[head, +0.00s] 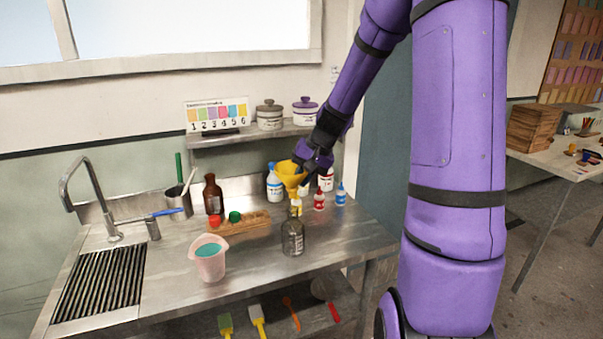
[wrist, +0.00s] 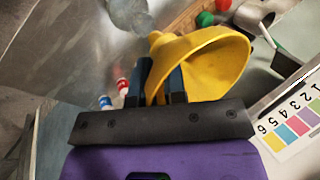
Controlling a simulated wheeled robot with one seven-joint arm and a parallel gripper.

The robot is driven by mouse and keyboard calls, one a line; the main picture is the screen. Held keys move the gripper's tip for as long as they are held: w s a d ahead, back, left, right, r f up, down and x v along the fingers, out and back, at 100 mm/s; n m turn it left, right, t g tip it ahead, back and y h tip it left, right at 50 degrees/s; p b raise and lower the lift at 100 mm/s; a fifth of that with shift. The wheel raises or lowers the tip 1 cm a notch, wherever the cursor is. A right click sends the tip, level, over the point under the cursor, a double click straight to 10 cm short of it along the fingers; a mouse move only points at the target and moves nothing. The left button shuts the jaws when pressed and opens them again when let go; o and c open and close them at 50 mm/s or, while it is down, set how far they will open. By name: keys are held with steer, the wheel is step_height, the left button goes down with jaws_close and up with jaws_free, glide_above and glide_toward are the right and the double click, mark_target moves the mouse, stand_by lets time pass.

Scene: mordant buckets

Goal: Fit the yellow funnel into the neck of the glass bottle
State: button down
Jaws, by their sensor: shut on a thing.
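The yellow funnel (head: 288,174) is held above the steel counter, wide mouth up in the head view. My gripper (head: 310,164) is shut on its side; in the wrist view the two fingers (wrist: 160,82) grip the wall of the funnel (wrist: 215,55). The clear glass bottle (head: 292,240) stands upright near the counter's front edge, below the funnel in the head view. The bottle (wrist: 128,14) also shows at the top of the wrist view, past the funnel's narrow end. The funnel is apart from the bottle; the exact gap is hard to judge.
A pink jug (head: 209,262) of teal liquid stands left of the bottle. A wooden block (head: 240,227) with red and green caps and a brown bottle (head: 213,195) are behind. Small bottles, including a red one (head: 319,199) and blue one (head: 340,195), stand behind right.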

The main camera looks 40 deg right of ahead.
steer(key=shift+f, duration=2.95)
steer(key=c, duration=1.1)
jaws_free()
steer(key=v, duration=1)
steer(key=shift+d+r, duration=0.2)
steer(key=shift+r, duration=0.1)
steer(key=shift+s, duration=0.15)
